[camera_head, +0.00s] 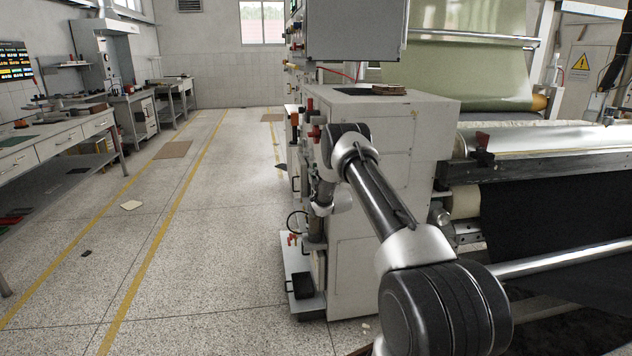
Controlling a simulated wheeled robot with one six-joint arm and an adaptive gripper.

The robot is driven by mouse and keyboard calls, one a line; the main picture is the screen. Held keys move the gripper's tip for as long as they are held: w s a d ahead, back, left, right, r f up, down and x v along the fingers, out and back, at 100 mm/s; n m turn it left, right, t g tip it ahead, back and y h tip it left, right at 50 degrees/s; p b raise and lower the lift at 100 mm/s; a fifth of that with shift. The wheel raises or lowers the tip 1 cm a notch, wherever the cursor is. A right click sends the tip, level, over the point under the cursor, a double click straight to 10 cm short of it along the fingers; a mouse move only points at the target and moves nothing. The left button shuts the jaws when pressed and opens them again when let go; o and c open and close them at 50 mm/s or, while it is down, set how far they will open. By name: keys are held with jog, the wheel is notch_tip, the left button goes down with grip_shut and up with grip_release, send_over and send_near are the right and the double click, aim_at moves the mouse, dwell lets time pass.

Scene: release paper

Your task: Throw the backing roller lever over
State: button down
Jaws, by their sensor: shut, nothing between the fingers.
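The grey machine cabinet (375,215) stands right of centre. Red-ended controls (315,133) show on its left side, partly covered by my arm. Small orange-red parts (293,239) sit lower on that side, beside a thin black loop. I cannot tell which of these, if any, is the backing roller lever. My arm reaches from the lower right to the cabinet's left side and bends down there. My gripper (315,238) is small and dark at its end, close to the cabinet's side. It is shut and empty; its fingertips are hard to make out, and contact cannot be told.
Right of the cabinet are rollers with a dark web (560,215) and a pale green sheet (470,60). A black pedal-like block (302,285) sits at the cabinet's foot. Workbenches (60,140) line the left wall. The floor (210,230) between is mostly clear.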

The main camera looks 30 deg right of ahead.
jog(key=shift+w+d+r+g, duration=0.2)
jog(key=shift+w+r+g, duration=0.25)
jog(key=shift+w+g, duration=0.3)
dwell(0.4)
